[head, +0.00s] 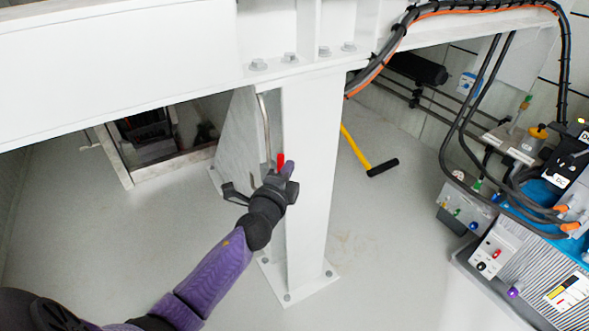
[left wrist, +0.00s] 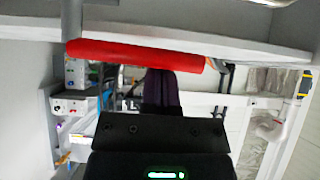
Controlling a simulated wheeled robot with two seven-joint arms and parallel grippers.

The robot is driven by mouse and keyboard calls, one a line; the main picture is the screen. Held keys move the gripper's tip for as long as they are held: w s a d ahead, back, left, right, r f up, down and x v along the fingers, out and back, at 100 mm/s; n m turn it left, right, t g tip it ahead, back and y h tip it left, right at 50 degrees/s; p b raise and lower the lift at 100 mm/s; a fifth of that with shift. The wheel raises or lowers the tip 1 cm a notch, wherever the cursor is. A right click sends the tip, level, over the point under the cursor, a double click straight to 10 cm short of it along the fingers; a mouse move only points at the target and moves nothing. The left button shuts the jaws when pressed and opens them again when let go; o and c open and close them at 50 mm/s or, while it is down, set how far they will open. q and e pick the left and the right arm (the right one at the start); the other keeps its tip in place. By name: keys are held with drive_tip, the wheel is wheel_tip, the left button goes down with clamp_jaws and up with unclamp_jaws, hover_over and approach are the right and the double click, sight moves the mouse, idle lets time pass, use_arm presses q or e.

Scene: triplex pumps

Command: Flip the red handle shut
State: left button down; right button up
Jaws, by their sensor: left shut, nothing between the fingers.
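The red handle (head: 281,159) shows as a short red piece beside the white steel column, just past my left gripper (head: 290,169). In the left wrist view the red handle (left wrist: 135,55) is a long bar lying nearly level across the upper picture, with a grey rod at its left end. My left gripper (left wrist: 162,88) is shut and empty, its purple fingers together, reaching up to the bar's lower edge. I cannot tell if they touch. In the head view the gripper hides part of the handle. My right gripper is not in view.
The white column (head: 308,180) stands close to the right of my left gripper, under a wide white beam (head: 120,60). A yellow lever with a black grip (head: 383,167) sticks out right of the column. Panels and cables (head: 500,225) fill the right side. The floor at left is clear.

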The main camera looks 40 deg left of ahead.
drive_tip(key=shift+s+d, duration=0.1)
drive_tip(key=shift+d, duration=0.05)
use_arm(q)
drive_tip(key=shift+s+a, duration=0.1)
drive_tip(key=shift+s, duration=0.05)
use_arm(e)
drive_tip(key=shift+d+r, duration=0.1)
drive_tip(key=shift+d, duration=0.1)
